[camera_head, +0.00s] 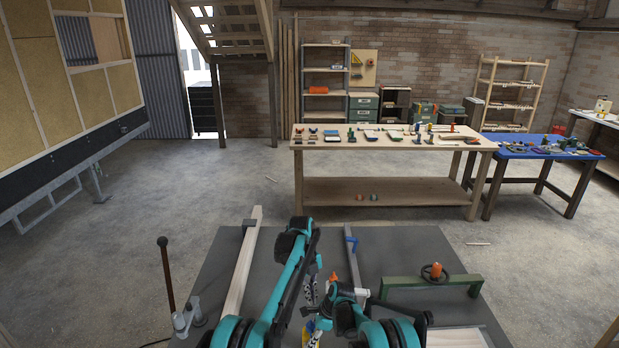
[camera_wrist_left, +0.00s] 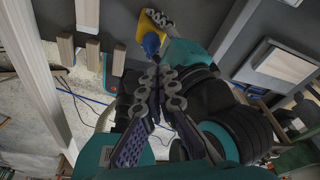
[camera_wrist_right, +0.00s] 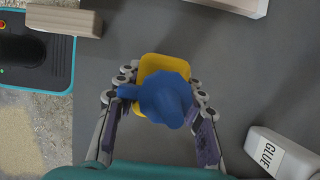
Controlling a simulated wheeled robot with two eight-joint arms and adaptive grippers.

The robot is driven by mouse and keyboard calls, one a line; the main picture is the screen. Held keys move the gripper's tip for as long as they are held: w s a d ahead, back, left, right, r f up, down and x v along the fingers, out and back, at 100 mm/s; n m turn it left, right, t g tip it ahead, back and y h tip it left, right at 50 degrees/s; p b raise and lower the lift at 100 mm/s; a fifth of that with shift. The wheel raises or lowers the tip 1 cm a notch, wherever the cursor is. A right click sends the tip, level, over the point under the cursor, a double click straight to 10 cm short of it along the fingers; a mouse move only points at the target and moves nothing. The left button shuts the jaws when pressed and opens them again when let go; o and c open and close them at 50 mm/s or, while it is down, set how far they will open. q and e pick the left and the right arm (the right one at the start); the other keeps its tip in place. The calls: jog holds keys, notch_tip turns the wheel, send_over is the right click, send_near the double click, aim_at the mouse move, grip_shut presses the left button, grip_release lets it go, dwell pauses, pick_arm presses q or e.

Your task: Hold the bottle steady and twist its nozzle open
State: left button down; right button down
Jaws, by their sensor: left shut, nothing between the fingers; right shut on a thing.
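The bottle is yellow (camera_wrist_right: 165,66) with a blue nozzle (camera_wrist_right: 162,100) on top, seen from above in the right wrist view. My right gripper (camera_wrist_right: 161,86) is shut on the yellow bottle, one finger on each side. In the left wrist view the bottle (camera_wrist_left: 148,27) and the nozzle (camera_wrist_left: 152,44) show just beyond my left fingertips. My left gripper (camera_wrist_left: 160,72) is shut with nothing between its fingers, close to the nozzle; I cannot tell whether it touches. In the head view my left gripper (camera_head: 311,291) hangs over the grey bench, and the arms mostly hide the bottle.
A white glue bottle (camera_wrist_right: 281,154) lies near the right gripper. The grey bench (camera_head: 400,252) also bears a long wooden beam (camera_head: 243,262), a blue-ended bar (camera_head: 352,250) and a green clamp frame (camera_head: 430,281). A lever (camera_head: 167,275) rises at the bench's left edge.

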pick_arm(q)
send_over(308, 325)
jog(key=w, duration=0.2)
jog(key=shift+w+x, duration=0.25)
jog(key=shift+x, duration=0.95)
jog(key=shift+w+x, duration=0.25)
jog(key=shift+x, duration=0.9)
jog(key=shift+w+x, duration=0.25)
jog(key=shift+x, duration=0.95)
jog(key=shift+s+f, duration=0.1)
jog(key=shift+s, duration=0.4)
jog(key=shift+s+a, duration=0.25)
jog(key=shift+a, duration=0.25)
pick_arm(e)
jog(key=shift+w+r, duration=0.1)
pick_arm(q)
jog(key=shift+w+a, duration=0.1)
pick_arm(e)
jog(key=shift+d, duration=0.1)
pick_arm(q)
jog(key=shift+w+a, duration=0.2)
jog(key=s+v, duration=0.1)
jog(key=v, duration=0.5)
jog(key=shift+s+d, duration=0.25)
jog(key=shift+d, duration=0.25)
